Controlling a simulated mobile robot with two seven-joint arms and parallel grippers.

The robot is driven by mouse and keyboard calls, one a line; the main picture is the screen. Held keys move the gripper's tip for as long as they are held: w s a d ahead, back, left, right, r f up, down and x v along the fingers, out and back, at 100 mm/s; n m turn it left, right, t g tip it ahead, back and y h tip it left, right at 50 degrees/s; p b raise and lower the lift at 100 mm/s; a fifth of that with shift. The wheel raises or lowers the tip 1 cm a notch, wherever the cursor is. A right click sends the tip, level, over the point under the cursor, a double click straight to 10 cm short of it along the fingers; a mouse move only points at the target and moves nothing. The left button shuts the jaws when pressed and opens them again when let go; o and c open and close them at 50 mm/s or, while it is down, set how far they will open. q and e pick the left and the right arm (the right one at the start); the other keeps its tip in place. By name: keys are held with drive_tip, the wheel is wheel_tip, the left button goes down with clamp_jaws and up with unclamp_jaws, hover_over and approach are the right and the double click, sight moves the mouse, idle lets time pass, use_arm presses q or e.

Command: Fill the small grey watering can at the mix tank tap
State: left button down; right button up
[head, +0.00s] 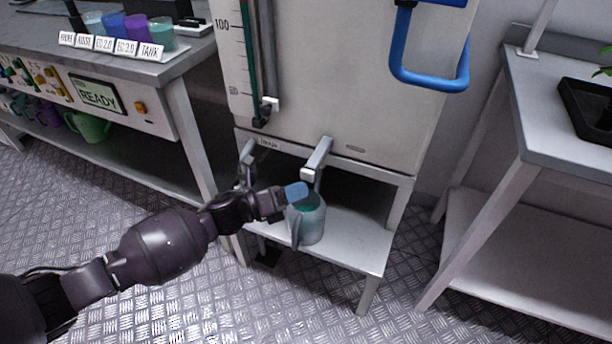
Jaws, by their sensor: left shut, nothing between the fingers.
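The small grey watering can (312,228) stands upright on the shelf under the mix tank (330,90). Teal shows inside its open top. The tap (318,158) sticks out of the tank's lower front, just above the can. My left gripper (296,192) reaches in from the left. Its blue-tipped fingers are shut and empty, in front of the can's upper rim and just below the tap. Whether they touch either cannot be told. The gripper hides part of the can's rim. My right gripper is out of view.
A bench (180,75) at the left carries coloured cups with labels. A green watering can (88,126) sits on its lower shelf. A blue handle (430,75) juts from the tank. A grey table (560,120) with a black tray (590,110) stands right. The front floor is clear.

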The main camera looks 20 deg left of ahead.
use_arm(q)
drive_tip(key=shift+s+a+p, duration=0.1)
drive_tip(key=shift+s+p, duration=0.6)
drive_tip(key=shift+s, duration=1.8)
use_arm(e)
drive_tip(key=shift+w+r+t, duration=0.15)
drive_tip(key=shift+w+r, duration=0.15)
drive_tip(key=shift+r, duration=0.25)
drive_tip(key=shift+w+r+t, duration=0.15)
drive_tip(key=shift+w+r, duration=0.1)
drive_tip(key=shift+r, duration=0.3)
